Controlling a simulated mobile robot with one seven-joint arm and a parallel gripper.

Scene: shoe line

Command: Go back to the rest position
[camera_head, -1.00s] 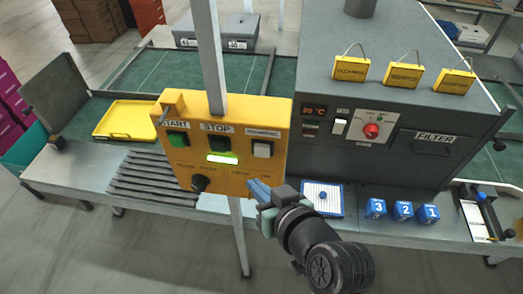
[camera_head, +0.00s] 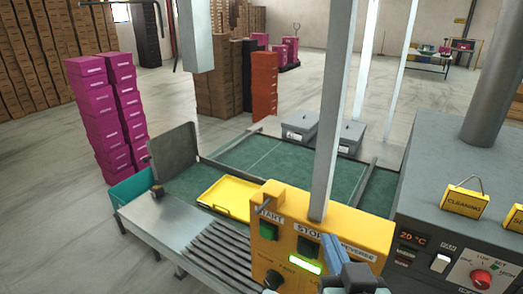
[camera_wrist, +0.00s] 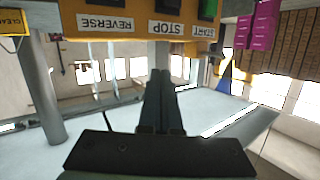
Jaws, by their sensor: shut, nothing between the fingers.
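My gripper (camera_head: 336,242) is at the bottom of the head view, in front of the lower right part of the yellow control box (camera_head: 282,203). Its two fingers are together and hold nothing; they also show in the wrist view (camera_wrist: 160,76). The box carries START, STOP and REVERSE labels, a lit green display (camera_head: 305,266) and a black knob (camera_head: 272,279). In the wrist view the box (camera_wrist: 135,27) appears upside down beyond the fingertips. I cannot tell the exact gap between fingers and box. Most of my arm is outside the head view.
A grey post (camera_head: 333,110) rises behind the box. The grey machine (camera_head: 440,215) with a red knob (camera_head: 481,280) stands at right. A yellow tray (camera_head: 228,196) lies on the line at left. Pink boxes (camera_head: 107,120) are stacked beyond it, with open floor around.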

